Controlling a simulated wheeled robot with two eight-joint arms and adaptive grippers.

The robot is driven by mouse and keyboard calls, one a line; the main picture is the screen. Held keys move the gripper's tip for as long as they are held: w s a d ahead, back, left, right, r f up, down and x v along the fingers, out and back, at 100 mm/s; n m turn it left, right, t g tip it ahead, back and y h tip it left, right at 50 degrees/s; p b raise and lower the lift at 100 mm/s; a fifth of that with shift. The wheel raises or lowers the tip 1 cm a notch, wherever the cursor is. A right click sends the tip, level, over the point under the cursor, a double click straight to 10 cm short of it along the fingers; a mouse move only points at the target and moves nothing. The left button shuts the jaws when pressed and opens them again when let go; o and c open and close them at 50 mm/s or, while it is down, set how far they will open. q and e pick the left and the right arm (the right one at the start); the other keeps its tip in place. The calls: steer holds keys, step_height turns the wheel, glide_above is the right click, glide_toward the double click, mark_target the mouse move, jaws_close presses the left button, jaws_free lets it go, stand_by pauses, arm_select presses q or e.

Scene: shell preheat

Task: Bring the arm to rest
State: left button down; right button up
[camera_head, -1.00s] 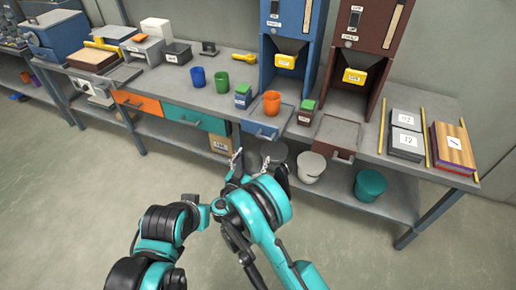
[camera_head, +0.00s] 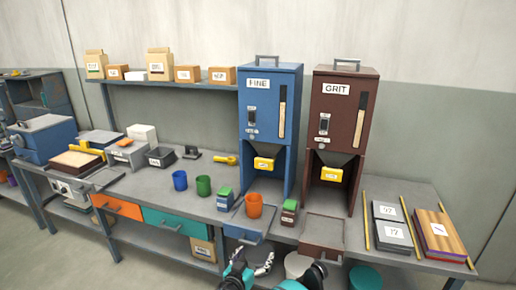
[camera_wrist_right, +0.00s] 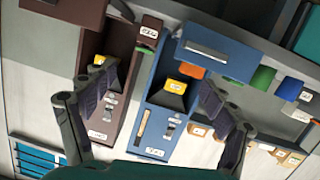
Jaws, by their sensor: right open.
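My right gripper (camera_head: 252,264) shows at the bottom edge of the head view, below the front of the workbench, mostly cut off. In the right wrist view its two dark fingers (camera_wrist_right: 155,78) are spread wide with nothing between them. Beyond them stand the blue FINE hopper (camera_head: 270,110) and the brown GRIT hopper (camera_head: 338,125). A teal part of my arm also shows at the bottom edge. My left gripper is out of view.
An orange cup (camera_head: 254,207) stands before the blue hopper, near the blue tray (camera_head: 246,234). Blue (camera_head: 180,181) and green (camera_head: 203,186) cups stand to the left. Grey labelled blocks (camera_head: 392,233) lie at the right. Buckets (camera_head: 365,278) stand below the bench.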

steer(key=s+d+r+n+g+y, duration=0.1)
steer(key=s+d+r+g, duration=0.25)
steer(key=s+d, duration=0.35)
steer(key=s+d+r+g+y, duration=0.15)
steer(key=s+d+r, duration=0.3)
steer(key=d, duration=0.55)
steer(key=s+d+n+g+y, duration=0.2)
steer(key=s+y, duration=0.1)
steer(key=s, duration=1.6)
steer(key=shift+d+f, duration=0.15)
